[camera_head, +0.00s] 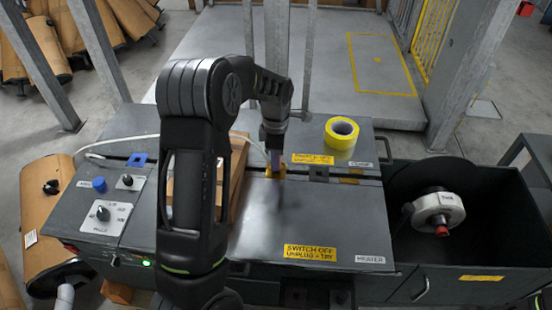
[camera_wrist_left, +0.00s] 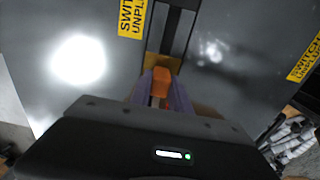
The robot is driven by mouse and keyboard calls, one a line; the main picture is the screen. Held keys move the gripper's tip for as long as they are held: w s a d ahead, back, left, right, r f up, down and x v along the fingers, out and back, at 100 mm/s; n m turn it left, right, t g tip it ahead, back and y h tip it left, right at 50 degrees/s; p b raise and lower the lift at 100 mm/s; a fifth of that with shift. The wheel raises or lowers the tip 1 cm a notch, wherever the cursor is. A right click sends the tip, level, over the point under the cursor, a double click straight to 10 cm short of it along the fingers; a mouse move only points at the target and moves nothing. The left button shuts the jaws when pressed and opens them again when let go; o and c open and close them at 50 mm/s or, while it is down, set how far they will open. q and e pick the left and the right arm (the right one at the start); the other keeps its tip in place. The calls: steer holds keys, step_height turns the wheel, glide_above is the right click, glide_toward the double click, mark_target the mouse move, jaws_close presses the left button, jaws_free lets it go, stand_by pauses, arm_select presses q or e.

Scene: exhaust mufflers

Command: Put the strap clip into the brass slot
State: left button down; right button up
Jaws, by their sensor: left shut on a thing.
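My left gripper (camera_head: 275,160) points down over the middle of the machine top. It also shows in the wrist view (camera_wrist_left: 158,90), its purple fingers shut on the orange strap clip (camera_wrist_left: 160,88). The brass slot (camera_wrist_left: 166,62) is a small brass-coloured piece on the dark channel, right beyond the clip in the wrist view. In the head view a brass-yellow part (camera_head: 282,172) shows at the fingertips. The clip overlaps the brass in the wrist view, and I cannot tell whether it touches or enters it. My right gripper is not in view.
A yellow tape roll (camera_head: 341,133) stands on the machine top behind and right of the gripper. A cardboard box (camera_head: 238,170) is left of it. A pale cord (camera_head: 115,143) arcs across from the left. A dark bin with a reel (camera_head: 438,211) is at the right.

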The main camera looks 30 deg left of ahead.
arm_select(q)
steer(key=shift+f, duration=0.45)
steer(key=c, duration=1.1)
jaws_free()
steer(key=shift+c, duration=0.2)
steer(key=shift+r, duration=0.1)
steer(key=shift+r, duration=3.8)
